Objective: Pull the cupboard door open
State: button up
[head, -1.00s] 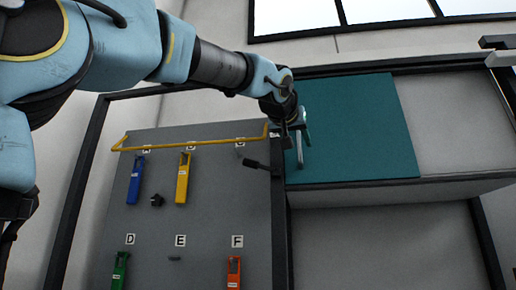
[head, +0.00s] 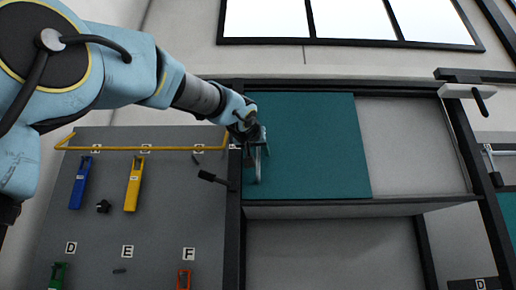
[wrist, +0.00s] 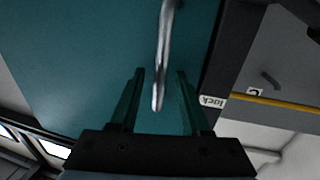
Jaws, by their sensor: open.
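The teal cupboard door (head: 315,145) covers the left part of the upper cupboard and looks flat against it. Its metal bar handle (head: 257,165) runs upright near the door's left edge. My gripper (head: 254,136) is at the handle's upper part. In the wrist view, the door (wrist: 85,60) fills much of the picture. My gripper (wrist: 162,88) is open, with one finger on each side of the handle (wrist: 161,60). Gaps show between the bar and both fingers. Part of the handle runs out of the wrist view at the top.
A grey tool board (head: 150,215) with a yellow rail (head: 140,149) and coloured tools stands left of the cupboard. A dark lever (head: 215,180) sticks out near the cupboard's left post (head: 233,215). A "lock" label (wrist: 212,101) is beside the door edge.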

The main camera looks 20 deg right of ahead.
grip_shut()
dwell(0.4)
dwell(1.1)
